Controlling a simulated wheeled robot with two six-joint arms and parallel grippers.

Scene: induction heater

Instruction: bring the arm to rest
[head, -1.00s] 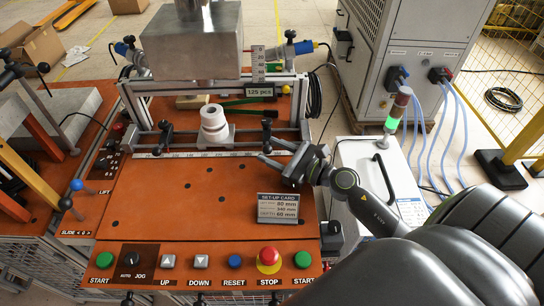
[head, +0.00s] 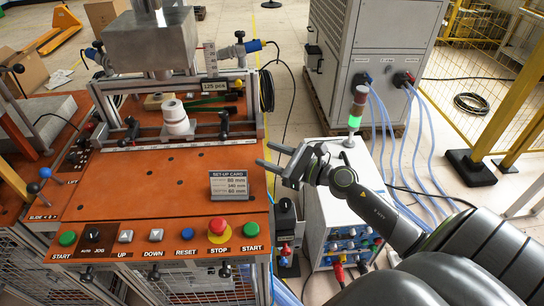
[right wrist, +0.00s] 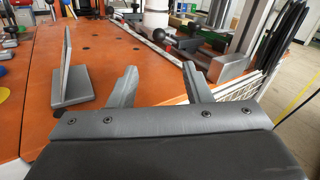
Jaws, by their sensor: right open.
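My right gripper (head: 270,158) is open and empty. In the head view it hangs just past the right edge of the orange table (head: 120,200), with its fingers pointing left. In the right wrist view both fingers (right wrist: 160,88) are apart with nothing between them. My right arm comes in from the lower right. My left gripper is not in view.
The set-up card (head: 230,185) stands on the table near the fingers, and its edge shows at left in the wrist view (right wrist: 68,75). A white cylinder (head: 175,115) stands farther back. A white cabinet (head: 345,200) with a lit green lamp (head: 355,118) stands behind the right forearm.

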